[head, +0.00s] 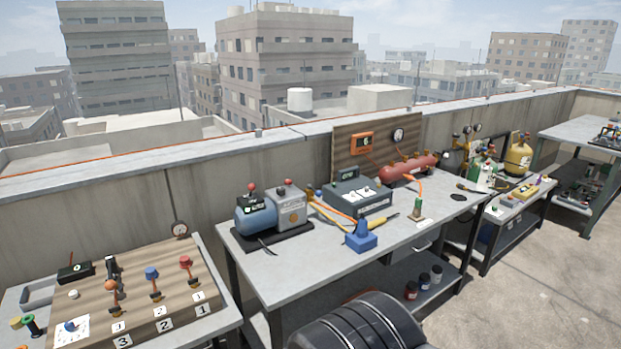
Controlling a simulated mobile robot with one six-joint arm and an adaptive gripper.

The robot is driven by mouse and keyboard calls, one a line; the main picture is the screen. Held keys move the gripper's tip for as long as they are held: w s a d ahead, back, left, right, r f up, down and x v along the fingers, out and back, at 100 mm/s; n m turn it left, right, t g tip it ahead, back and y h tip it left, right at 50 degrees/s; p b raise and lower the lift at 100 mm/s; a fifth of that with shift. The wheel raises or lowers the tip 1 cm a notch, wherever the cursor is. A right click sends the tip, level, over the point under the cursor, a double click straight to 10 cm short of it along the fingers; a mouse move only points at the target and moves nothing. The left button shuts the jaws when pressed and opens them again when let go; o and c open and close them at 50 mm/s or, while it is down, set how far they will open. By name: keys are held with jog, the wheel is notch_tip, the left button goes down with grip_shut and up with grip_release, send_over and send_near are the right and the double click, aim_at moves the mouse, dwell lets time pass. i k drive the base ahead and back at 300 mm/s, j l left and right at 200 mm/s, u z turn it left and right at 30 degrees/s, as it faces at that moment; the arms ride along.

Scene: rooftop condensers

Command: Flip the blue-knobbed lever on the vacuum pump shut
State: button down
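What looks like the vacuum pump (292,213), a grey box body joined to a blue motor cylinder (256,217), stands on a black base on the middle bench. Small red knobs stick up from its top; I cannot make out a blue knob on it. A blue-knobbed lever (152,273) stands on the wooden board (140,300) on the left bench, between an orange-knobbed lever (110,286) and a red-knobbed lever (185,261). Number cards 3, 2 and 1 are along the board's front. The lever's exact position is too small to tell. My gripper is not in view.
The middle bench (285,278) also holds a dark green unit (359,194), a blue block (361,238), a screwdriver and a red tank (408,167). A concrete parapet runs behind the benches. Open floor lies at right.

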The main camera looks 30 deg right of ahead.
aim_at(318, 193)
jog(key=i+l, duration=1.55)
jog(key=l+z, duration=0.05)
jog(key=l, duration=0.05)
